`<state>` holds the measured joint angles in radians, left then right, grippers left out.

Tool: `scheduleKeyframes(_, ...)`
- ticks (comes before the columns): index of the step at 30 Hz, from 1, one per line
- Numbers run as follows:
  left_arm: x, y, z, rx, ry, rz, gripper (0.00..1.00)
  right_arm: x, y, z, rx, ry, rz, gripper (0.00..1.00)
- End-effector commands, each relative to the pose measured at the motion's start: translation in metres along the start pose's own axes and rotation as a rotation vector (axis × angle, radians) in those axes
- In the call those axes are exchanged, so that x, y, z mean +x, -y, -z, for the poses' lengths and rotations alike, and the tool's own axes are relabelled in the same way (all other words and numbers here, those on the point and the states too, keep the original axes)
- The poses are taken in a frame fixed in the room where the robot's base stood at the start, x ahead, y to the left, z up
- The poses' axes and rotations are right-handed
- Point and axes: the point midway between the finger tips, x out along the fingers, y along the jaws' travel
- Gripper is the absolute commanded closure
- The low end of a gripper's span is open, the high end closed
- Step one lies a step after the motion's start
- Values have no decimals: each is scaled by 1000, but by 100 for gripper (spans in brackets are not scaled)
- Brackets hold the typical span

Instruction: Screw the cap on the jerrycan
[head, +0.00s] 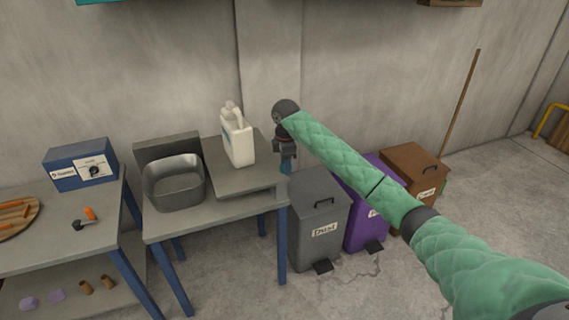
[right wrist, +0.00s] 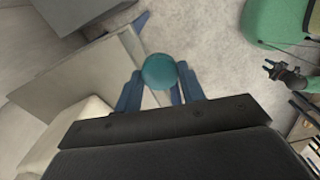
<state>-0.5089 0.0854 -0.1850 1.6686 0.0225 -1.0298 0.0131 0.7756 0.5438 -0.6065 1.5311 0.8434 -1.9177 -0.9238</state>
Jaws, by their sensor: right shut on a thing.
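The white jerrycan (head: 238,142) stands upright on the raised grey board beside the sink, its handle and neck at the top. My right gripper (head: 287,165) is to the right of it, off the board's right edge and apart from the jerrycan. It is shut on the blue-teal cap (right wrist: 159,71), which sits between the fingertips in the right wrist view. In the head view the cap (head: 286,168) shows only as a small blue patch. My left gripper (right wrist: 272,70) shows small and dark at the right of the right wrist view; its jaws are too small to judge.
A metal sink (head: 174,184) is left of the jerrycan. A grey bin (head: 318,215), purple bin (head: 366,228) and brown bin (head: 413,175) stand right of the table, below my right arm. A blue box (head: 80,165) is on the left table (head: 60,235).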

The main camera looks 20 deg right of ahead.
Motion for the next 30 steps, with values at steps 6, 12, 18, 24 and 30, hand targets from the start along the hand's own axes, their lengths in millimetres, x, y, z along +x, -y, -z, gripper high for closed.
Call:
scheduleKeyframes(6,1,-1,-1,-1,1,-1,64,30,24,6,132,9,2,81)
scheduleKeyframes(12,0,-1,-1,-1,0,-1,64,80,75,15,417,23,-3,81)
scheduleKeyframes(18,0,-1,0,0,0,-1,64,125,134,26,717,26,-8,81)
scheduleKeyframes(24,0,0,1,1,-2,1,64,162,196,36,1017,20,-9,81)
scheduleKeyframes(30,0,2,2,2,-3,2,64,185,250,44,1273,10,-6,81)
